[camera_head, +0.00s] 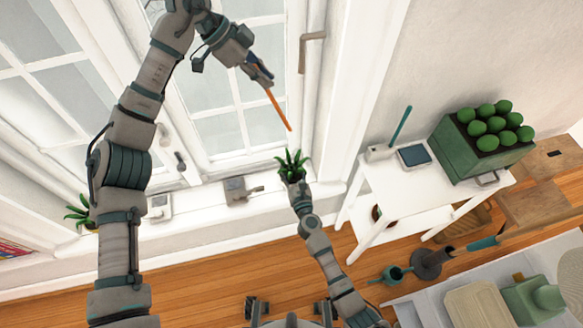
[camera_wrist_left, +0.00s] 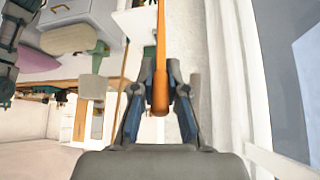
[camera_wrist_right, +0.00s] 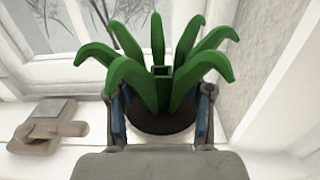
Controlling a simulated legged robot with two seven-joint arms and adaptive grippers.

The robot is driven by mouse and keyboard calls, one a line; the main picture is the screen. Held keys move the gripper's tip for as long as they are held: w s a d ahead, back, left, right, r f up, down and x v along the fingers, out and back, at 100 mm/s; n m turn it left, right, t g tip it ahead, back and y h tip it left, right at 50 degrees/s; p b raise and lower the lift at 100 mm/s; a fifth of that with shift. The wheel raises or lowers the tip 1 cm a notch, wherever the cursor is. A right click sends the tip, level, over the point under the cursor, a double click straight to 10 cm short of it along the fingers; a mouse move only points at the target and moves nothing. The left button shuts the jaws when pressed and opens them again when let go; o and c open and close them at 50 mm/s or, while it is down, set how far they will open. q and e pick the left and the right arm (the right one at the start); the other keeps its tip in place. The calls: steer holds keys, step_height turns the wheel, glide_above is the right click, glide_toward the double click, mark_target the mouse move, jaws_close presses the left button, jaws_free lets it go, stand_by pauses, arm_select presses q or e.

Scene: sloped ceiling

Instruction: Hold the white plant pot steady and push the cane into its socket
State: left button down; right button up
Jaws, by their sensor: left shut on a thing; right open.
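My left gripper (camera_head: 262,78) is shut on the upper end of an orange cane (camera_head: 279,109), high in front of the window. The cane slants down to the right, its free tip in the air above the plant. In the left wrist view the cane (camera_wrist_left: 161,45) runs up from between the fingers (camera_wrist_left: 160,92). A green-leaved plant (camera_head: 292,165) stands by the window sill; the right wrist view shows its dark soil (camera_wrist_right: 162,121) and a square green socket (camera_wrist_right: 161,71) among the leaves. My right gripper (camera_wrist_right: 160,112) is open, one finger on each side of the pot. The pot's white wall is hidden.
The window sill (camera_head: 205,220) carries a small grey device (camera_head: 236,191) left of the plant, and another plant (camera_head: 80,212) farther left. A white table (camera_head: 385,180) at right bears a green crate (camera_head: 470,150) of green fruit, a tablet (camera_head: 414,155) and a holder with a teal stick (camera_head: 401,125).

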steer(key=shift+w, duration=0.25)
jaws_close()
steer(key=shift+d, duration=0.1)
arm_select(q)
steer(key=d+f+y, duration=0.4)
steer(key=d+f, duration=0.3)
steer(key=f, duration=0.5)
steer(key=shift+m, duration=0.4)
steer(key=shift+r, duration=0.1)
